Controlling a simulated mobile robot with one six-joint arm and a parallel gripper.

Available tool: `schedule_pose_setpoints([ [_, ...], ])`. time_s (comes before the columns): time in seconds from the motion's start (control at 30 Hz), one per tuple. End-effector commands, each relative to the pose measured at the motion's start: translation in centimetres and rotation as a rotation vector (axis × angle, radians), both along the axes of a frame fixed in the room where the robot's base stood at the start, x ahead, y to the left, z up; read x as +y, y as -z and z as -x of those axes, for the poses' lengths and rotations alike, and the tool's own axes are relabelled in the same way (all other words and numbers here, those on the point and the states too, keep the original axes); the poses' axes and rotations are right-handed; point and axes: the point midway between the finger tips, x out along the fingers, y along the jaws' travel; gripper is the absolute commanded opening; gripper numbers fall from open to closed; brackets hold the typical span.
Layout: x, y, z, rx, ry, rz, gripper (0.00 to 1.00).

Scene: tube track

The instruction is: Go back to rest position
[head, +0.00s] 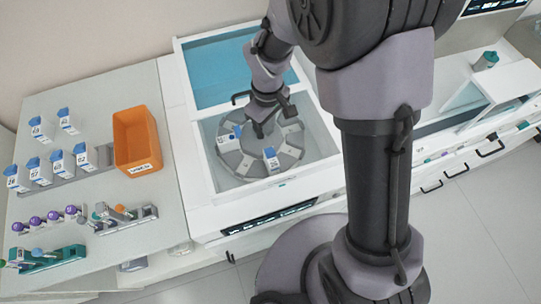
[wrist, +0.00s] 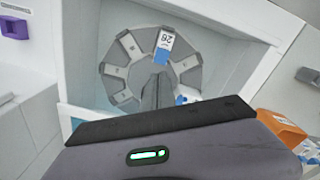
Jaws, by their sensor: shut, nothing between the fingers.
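My gripper (head: 262,131) reaches down into the open white machine (head: 208,150), over its grey round rotor (head: 232,160). Its fingers are shut with nothing between them. In the wrist view the dark fingertips (wrist: 157,88) lie in front of the rotor (wrist: 115,72). A white-labelled container with a blue end (wrist: 164,42) sits in one rotor slot. A second blue and white one (wrist: 184,99) sits in another slot, partly hidden by my gripper. In the head view a blue-ended container (head: 270,153) shows near the rotor's middle. The rotor's centre is partly hidden.
The machine's blue-tinted lid (head: 215,75) stands open behind the rotor. On the left table are an orange bin (head: 135,140), several blue-capped bottles (head: 68,121) and a rack of purple-capped tubes (head: 54,216). A white counter lies to the right; its near floor is clear.

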Motion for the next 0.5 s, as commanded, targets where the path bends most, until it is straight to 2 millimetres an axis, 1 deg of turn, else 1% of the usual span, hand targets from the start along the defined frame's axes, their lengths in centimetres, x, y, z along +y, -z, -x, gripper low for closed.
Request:
schedule_pose_setpoints([
  [0.03, 0.0, -0.5, 0.0, 0.0, 0.0, 0.0, 0.0],
  [0.4, 0.0, -0.3, 0.0, -0.001, 0.002, -0.001, 0.0],
  [0.47, -0.3, -0.8, 0.0, -0.015, 0.028, -0.008, 0.0],
  [0.5, -0.7, -1.7, 0.1, -0.032, 0.074, -0.019, 0.0],
])
